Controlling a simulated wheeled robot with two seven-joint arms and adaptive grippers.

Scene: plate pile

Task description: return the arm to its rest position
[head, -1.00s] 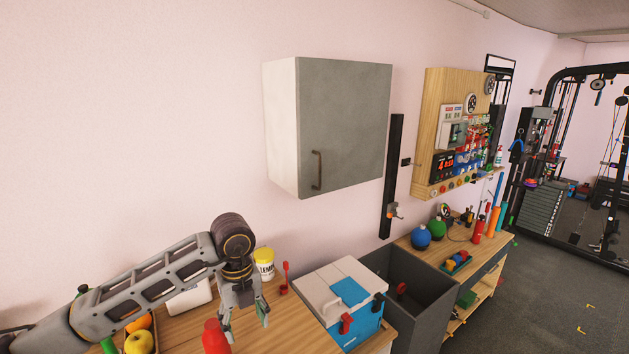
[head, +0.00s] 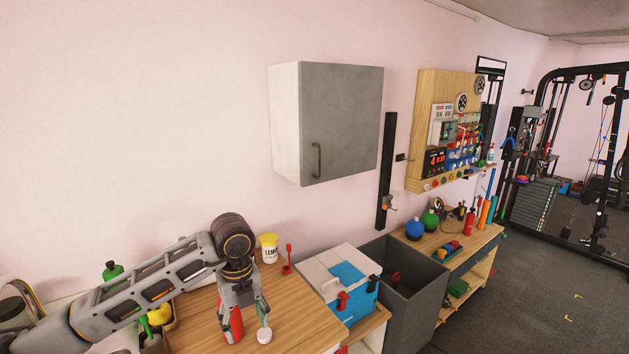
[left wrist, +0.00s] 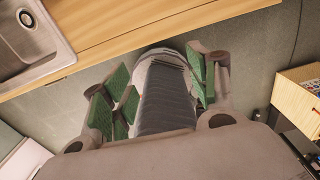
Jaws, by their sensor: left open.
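My left arm comes in from the left in the head view. My left gripper (head: 250,318) hangs at its end, pointing down over the wooden counter (head: 295,310). Its fingers are spread. A red bottle (head: 233,326) shows by its left finger, and I cannot tell whether they touch. A small white round thing (head: 264,336) lies below the right finger. In the left wrist view the green-padded fingers (left wrist: 160,95) stand wide apart with nothing held; a dark grey ribbed shape shows beyond them. My right gripper is in neither view.
A yellow-and-white tub (head: 269,248) and a red utensil (head: 287,262) stand at the counter's back. A blue-and-white cooler (head: 350,285) and dark grey bin (head: 405,300) lie right. A wall cabinet (head: 340,125) hangs above. The left wrist view shows a sink (left wrist: 30,45).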

